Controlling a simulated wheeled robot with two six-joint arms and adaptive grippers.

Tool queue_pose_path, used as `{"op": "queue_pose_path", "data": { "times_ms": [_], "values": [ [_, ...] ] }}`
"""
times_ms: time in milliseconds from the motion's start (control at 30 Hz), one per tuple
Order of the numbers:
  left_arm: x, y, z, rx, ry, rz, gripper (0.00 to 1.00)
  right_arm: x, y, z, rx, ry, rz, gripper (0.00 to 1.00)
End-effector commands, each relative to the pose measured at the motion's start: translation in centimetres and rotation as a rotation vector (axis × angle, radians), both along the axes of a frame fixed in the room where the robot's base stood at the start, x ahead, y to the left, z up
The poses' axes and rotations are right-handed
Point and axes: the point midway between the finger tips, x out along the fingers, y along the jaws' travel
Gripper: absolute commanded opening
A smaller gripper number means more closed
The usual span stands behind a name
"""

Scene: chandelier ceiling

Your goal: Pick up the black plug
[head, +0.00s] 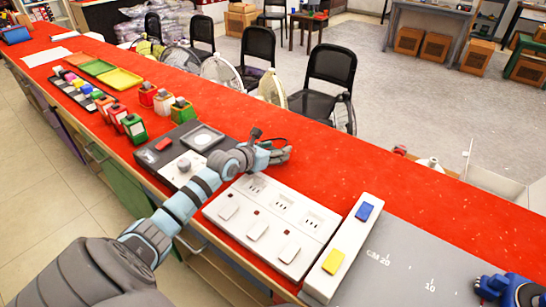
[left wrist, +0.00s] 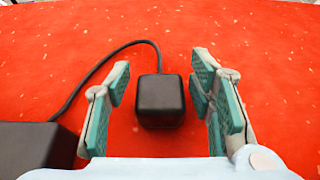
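The black plug (left wrist: 160,98) lies on the red tabletop in the left wrist view, with a dark cable curving from its back round to the left. My left gripper (left wrist: 161,95) is open, with one finger on each side of the plug and visible gaps between. In the head view my left gripper (head: 277,153) is low over the red table, behind the white socket panel (head: 243,232). I cannot make out the plug there; the gripper seems to hide it.
A black box (left wrist: 35,148) is close by the left finger. In the head view, a black panel (head: 148,153) with a knob stands left of the gripper. A white box with blue and yellow buttons (head: 325,283) and a grey mat (head: 420,265) are to the right. The red table (head: 370,165) behind is clear.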

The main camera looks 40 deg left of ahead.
Motion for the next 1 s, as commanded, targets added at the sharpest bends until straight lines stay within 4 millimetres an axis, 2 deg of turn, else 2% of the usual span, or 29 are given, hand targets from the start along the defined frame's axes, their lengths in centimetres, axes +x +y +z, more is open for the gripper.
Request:
{"op": "queue_pose_path", "data": {
  "times_ms": [33,233,467,633,767,1000],
  "values": [
    [0.0,0.0,0.0,0.000,0.000,0.000,0.36,0.0,0.0,0.0,0.000,0.000,0.000,0.40],
    [0.0,0.0,0.0,0.000,0.000,0.000,0.04,0.0,0.0,0.0,0.000,0.000,0.000,0.40],
    [0.0,0.0,0.1,0.000,0.000,0.000,0.04,0.0,0.0,0.1,0.000,0.000,0.000,0.40],
    [0.0,0.0,1.7,0.002,-0.001,-0.001,0.04,0.0,0.0,0.7,0.000,0.000,0.000,0.40],
    [0.0,0.0,4.8,0.003,-0.004,-0.001,0.04,0.0,0.0,1.7,0.000,0.000,0.000,0.40],
    [0.0,0.0,14.0,0.004,-0.007,-0.001,0.04,0.0,0.0,3.3,0.000,0.000,0.000,0.40]
  ]
}}
